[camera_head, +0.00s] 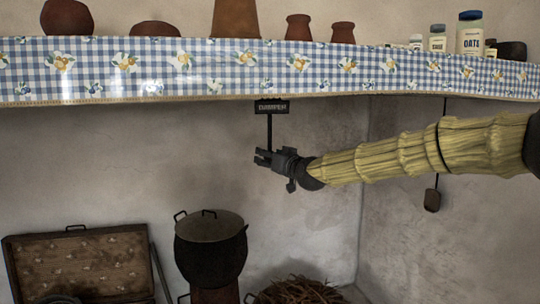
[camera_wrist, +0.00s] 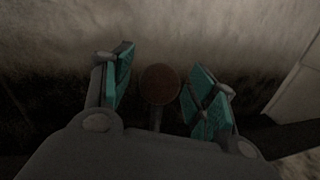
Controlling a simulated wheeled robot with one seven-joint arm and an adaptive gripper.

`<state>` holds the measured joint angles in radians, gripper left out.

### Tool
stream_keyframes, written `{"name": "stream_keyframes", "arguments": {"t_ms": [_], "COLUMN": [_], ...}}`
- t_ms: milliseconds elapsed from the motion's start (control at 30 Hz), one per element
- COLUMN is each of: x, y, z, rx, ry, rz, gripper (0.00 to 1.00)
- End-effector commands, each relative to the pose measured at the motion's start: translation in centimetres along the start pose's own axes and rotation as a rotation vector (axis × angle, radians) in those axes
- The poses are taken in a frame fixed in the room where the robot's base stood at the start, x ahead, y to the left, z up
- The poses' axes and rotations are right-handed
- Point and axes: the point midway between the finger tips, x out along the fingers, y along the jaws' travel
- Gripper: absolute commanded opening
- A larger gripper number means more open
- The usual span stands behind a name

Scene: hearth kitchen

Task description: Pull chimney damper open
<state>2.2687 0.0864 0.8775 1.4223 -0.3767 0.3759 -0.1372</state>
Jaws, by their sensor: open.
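A small dark sign reading DAMPER (camera_head: 272,107) hangs just under the cloth-edged shelf. A thin dark rod (camera_head: 269,131) runs straight down from it to my gripper (camera_head: 261,158). In the wrist view, a round brown knob (camera_wrist: 160,84) with a thin stem below it lies between the two teal-padded fingers of my gripper (camera_wrist: 163,78). The fingers are open, with a gap showing on each side of the knob. In the head view, the rod's lower end is hidden at the gripper.
The shelf (camera_head: 200,66) above carries brown pots and jars. A lidded black pot (camera_head: 211,250) stands below, left of my gripper. Another hanging pull (camera_head: 432,200) is right, below my arm.

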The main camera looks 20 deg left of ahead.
Motion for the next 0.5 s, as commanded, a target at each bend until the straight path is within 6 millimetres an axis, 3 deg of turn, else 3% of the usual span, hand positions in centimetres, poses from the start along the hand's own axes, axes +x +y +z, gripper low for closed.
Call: {"name": "stream_keyframes", "arguments": {"t_ms": [333,500], "x": [0.28,0.26], "y": [0.03,0.06], "z": [0.03,0.03], "rx": [0.000,0.000], "ry": [0.000,0.000], "rz": [0.000,0.001], "gripper": [0.58,0.27]}}
